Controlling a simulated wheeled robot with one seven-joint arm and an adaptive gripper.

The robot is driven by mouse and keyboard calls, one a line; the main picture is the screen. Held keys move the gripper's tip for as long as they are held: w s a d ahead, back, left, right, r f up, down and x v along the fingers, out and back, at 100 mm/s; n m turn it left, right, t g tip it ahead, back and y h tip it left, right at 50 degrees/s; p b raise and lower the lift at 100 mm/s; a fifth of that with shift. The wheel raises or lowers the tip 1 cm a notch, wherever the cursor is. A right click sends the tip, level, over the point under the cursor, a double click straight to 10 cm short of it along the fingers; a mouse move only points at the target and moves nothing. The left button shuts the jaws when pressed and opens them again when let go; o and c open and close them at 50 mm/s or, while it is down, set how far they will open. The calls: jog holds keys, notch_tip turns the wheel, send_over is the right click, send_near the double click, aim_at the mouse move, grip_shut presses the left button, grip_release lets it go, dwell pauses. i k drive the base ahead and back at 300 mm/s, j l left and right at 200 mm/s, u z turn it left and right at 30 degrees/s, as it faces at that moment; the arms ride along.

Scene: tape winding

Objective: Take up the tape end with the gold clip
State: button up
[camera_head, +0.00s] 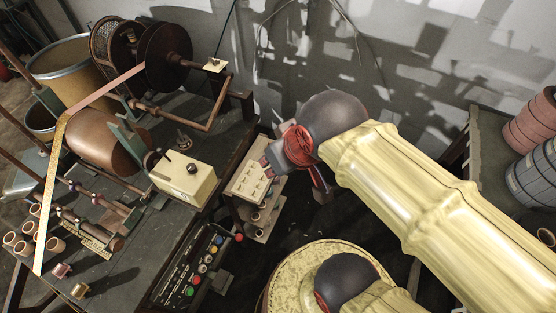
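The tape (50,180) is a pale tan band. It runs from the dark reel (165,55) at the upper left, over a bend near the drum, and down to a loose-looking lower end near the bench's front left. A small gold clip (79,290) lies on the bench beside that end, apart from it. A small reddish clip (62,270) lies just behind the gold one. My arm reaches in from the lower right, and its dark end with red bands (300,146) is far to the right of the tape.
A white stand (250,187) is beneath my arm's end. A shelf with reels (535,130) is at right.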

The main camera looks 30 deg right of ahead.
aim_at(79, 291)
jog(key=u, duration=1.9)
